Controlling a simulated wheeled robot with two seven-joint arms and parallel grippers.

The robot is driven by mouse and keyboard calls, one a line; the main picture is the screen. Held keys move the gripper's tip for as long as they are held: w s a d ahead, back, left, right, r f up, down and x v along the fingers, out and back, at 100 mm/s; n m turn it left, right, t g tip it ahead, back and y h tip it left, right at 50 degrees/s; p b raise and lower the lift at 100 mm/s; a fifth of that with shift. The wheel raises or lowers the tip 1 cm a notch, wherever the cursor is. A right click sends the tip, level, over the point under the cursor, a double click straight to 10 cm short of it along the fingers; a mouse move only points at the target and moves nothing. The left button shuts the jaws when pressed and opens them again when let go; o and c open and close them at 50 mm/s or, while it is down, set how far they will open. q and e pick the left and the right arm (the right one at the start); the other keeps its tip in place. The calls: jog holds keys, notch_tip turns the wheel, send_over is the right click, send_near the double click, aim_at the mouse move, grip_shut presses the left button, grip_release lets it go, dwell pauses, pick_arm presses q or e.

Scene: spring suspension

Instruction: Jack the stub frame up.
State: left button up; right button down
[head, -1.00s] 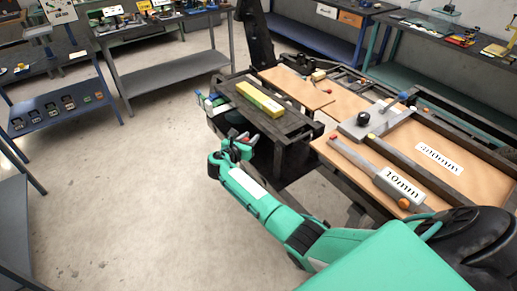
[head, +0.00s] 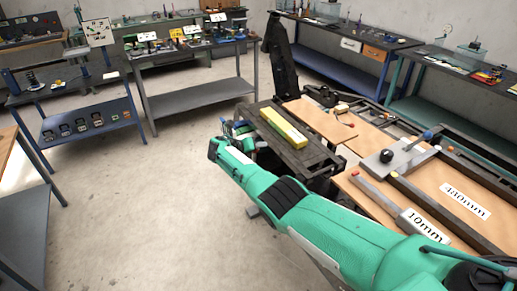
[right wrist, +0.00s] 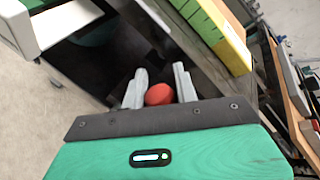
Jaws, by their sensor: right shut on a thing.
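My right gripper (head: 238,131) is at the left side of a dark low stand (head: 322,160), likely the stub frame. A yellow-green block (head: 285,128) lies on its top and also shows at the top of the right wrist view (right wrist: 222,35). In the right wrist view my gripper (right wrist: 160,88) has its two grey fingers on either side of a red ball knob (right wrist: 160,94) and is shut on it. What the knob is fixed to is hidden in dark shadow. The jack itself cannot be made out. My left gripper is out of view.
Grey (head: 205,100) and blue (head: 90,122) shelf tables stand behind. The floor (head: 130,220) at left is clear.

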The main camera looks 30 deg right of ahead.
jog(key=shift+w+a+f, duration=0.15)
jog(key=shift+w+f, duration=0.05)
jog(key=shift+w, duration=0.2)
jog(key=c, duration=1.2)
grip_release()
jog(key=shift+f, duration=0.1)
jog(key=shift+o, duration=0.7)
jog(key=shift+w, duration=0.3)
jog(key=p+v, duration=0.1)
jog(key=v, duration=1.3)
jog(key=shift+w, duration=0.15)
